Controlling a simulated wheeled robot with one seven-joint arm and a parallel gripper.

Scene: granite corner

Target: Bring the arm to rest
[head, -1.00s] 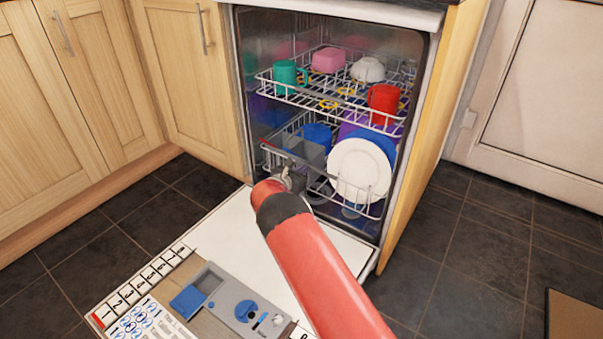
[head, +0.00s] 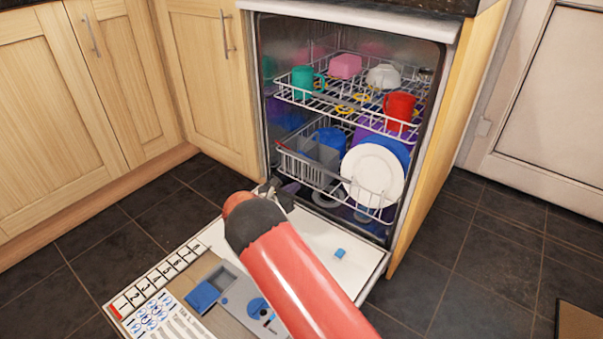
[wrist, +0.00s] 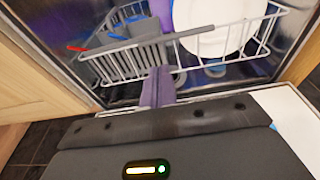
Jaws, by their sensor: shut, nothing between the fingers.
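My gripper (head: 274,190) is at the end of my red arm, over the inner part of the open dishwasher door (head: 315,238) and in front of the lower rack. In the wrist view its fingers (wrist: 158,84) are together with nothing between them. They point toward the lower rack (wrist: 215,42), with the grey cutlery basket (wrist: 140,52) just beyond. I cannot tell whether the fingertips touch the rack. My arm hides part of the door.
The lower rack holds a white plate (head: 372,175) and blue dishes. The upper rack (head: 350,97) holds a green mug (head: 302,82), a red mug (head: 399,108) and bowls. A small blue block (head: 340,253) lies on the door.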

